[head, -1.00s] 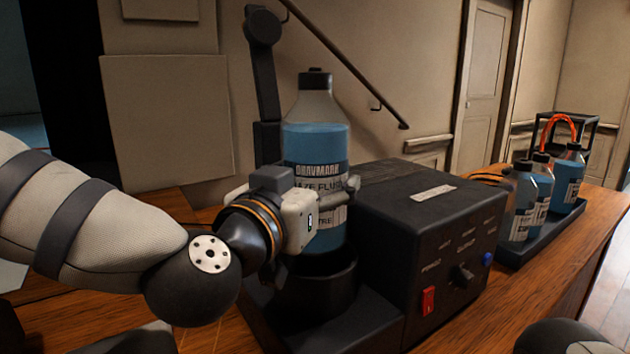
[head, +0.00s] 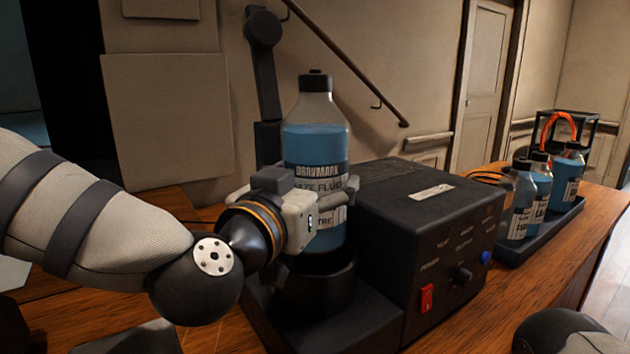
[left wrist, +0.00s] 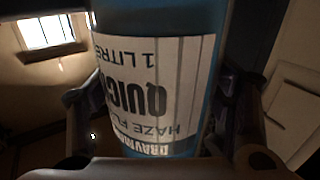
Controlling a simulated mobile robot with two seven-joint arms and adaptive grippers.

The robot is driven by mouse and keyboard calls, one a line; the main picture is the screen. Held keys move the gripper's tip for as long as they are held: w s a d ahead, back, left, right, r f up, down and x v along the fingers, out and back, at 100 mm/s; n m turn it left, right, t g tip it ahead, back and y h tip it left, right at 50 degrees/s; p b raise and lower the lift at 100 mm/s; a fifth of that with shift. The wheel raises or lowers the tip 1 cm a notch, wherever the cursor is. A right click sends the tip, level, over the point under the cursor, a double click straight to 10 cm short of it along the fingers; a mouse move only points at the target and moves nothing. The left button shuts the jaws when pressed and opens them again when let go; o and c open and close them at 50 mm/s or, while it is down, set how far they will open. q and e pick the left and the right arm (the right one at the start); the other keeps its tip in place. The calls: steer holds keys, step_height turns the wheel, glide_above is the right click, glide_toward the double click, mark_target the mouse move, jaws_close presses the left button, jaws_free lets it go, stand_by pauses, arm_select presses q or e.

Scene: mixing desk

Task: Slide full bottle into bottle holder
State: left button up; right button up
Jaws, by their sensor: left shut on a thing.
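The full bottle (head: 317,138), clear with blue fluid, a black cap and a white label, stands upright at the middle of the head view. My left gripper (head: 325,208) is shut around its lower half from the left. The bottle's label fills the middle of the left wrist view (left wrist: 155,85), between the fingers. The bottle's base is at the round black holder (head: 315,290) on the black machine; whether it rests fully inside cannot be told. My right gripper is not in view.
The black control box (head: 420,230) with a red switch (head: 427,298) stands right of the bottle. A dark tray (head: 545,236) with several blue bottles is at the right on the wooden desk. A dark upright arm (head: 266,90) rises behind the bottle.

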arm_select(q)
steer(key=shift+r, duration=0.1)
steer(key=shift+f, duration=1.55)
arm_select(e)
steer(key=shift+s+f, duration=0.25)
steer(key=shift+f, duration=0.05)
arm_select(q)
steer(key=shift+f+b, duration=0.5)
steer(key=shift+f, duration=1.05)
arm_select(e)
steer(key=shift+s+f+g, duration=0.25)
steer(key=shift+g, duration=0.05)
arm_select(q)
steer(key=shift+f+b, duration=0.3)
steer(key=shift+f, duration=0.65)
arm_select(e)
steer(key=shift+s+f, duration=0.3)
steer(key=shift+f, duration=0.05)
arm_select(q)
steer(key=o, duration=2)
steer(key=shift+f, duration=0.1)
